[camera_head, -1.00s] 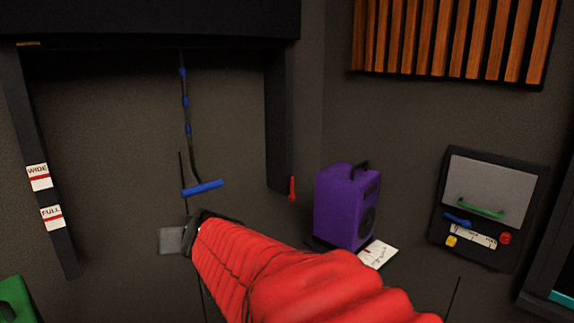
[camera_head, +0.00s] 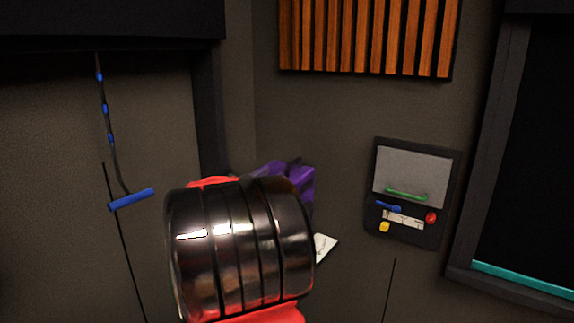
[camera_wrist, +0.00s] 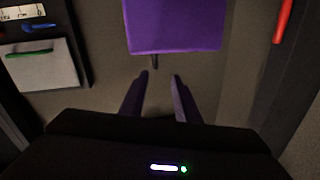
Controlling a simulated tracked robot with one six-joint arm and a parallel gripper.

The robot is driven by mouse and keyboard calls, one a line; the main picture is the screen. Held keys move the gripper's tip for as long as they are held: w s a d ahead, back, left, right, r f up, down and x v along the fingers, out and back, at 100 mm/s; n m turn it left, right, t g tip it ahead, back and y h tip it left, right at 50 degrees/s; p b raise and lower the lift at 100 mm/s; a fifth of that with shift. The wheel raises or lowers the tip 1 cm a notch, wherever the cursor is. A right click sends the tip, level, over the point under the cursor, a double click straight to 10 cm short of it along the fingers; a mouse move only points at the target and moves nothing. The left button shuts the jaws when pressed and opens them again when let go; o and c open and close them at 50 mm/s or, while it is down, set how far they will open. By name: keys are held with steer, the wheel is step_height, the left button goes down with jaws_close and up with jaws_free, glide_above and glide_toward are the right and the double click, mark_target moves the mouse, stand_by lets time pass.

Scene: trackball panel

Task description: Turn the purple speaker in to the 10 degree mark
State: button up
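The purple speaker (camera_head: 303,184) stands behind my arm in the camera_head view, mostly hidden. In the camera_wrist view the speaker (camera_wrist: 175,25) fills the top middle, with a short dark piece (camera_wrist: 154,61) at its lower edge, perhaps its handle. My gripper (camera_wrist: 160,75) is open and empty, its two fingers apart and pointing at that edge. The fingers look short of the speaker; contact is not clear. My gripper is hidden in the camera_head view. A white card (camera_head: 324,246) lies by the speaker's base; its marks are too small to read.
A panel with a green handle (camera_head: 407,194) is on the wall to the right and also shows in the wrist view (camera_wrist: 45,65). A blue pull bar (camera_head: 131,199) hangs at the left. A red lever (camera_wrist: 283,20) is at the wrist view's right.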

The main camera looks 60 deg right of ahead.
mark_target(289, 164)
steer(key=shift+s+d+g, duration=0.15)
steer(key=shift+s+g, duration=0.15)
steer(key=shift+s, duration=0.05)
steer(key=d, duration=1.3)
steer(key=shift+s+d, duration=0.3)
steer(key=shift+d, duration=0.1)
steer(key=shift+c, duration=0.4)
jaws_close()
steer(key=shift+w+r, duration=0.1)
